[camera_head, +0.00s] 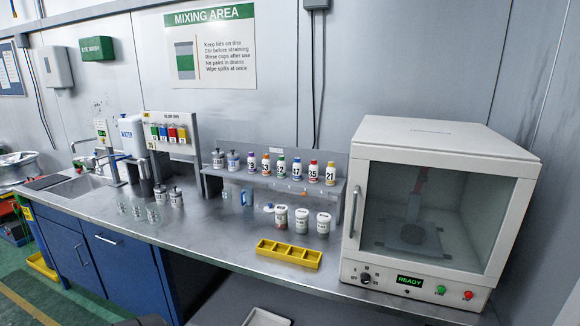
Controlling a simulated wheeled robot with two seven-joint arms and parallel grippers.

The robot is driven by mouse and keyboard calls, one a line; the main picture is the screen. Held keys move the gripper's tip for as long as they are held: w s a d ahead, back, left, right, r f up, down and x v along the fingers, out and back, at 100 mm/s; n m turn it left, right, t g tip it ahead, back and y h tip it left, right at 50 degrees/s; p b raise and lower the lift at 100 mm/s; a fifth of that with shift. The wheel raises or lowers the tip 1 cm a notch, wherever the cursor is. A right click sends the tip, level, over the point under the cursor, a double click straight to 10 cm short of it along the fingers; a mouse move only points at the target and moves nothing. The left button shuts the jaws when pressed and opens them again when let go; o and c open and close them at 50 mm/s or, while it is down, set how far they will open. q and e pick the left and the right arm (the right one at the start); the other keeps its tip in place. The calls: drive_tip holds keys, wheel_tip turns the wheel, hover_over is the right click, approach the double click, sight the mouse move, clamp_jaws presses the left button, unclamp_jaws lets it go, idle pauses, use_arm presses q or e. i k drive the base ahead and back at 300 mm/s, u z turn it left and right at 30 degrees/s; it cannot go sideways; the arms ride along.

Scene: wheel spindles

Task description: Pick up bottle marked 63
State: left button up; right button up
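A row of several small white bottles with coloured caps and black numbers stands on the raised shelf at the back of the counter. The bottle that seems to read 63 (266,164) stands upright in this row; its number is small and hard to be sure of. A purple-capped bottle (251,161) is on its left and a green-capped bottle (281,166) on its right. Further right are bottles marked 47 (297,170), 35 (313,173) and 21 (330,174). Neither of my grippers is in view.
A large cabinet with a glass door (432,215) stands right of the shelf. Lidded white cups (301,221) and a yellow tray (289,254) sit in front of the shelf. Glasses (138,210) and a dispenser (131,137) are left. Counter room is free left of the tray.

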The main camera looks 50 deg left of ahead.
sight(266, 172)
drive_tip(key=u, duration=2.85)
drive_tip(key=i, duration=1.2)
drive_tip(key=z, duration=2.65)
drive_tip(key=i, duration=0.25)
drive_tip(key=u, duration=0.1)
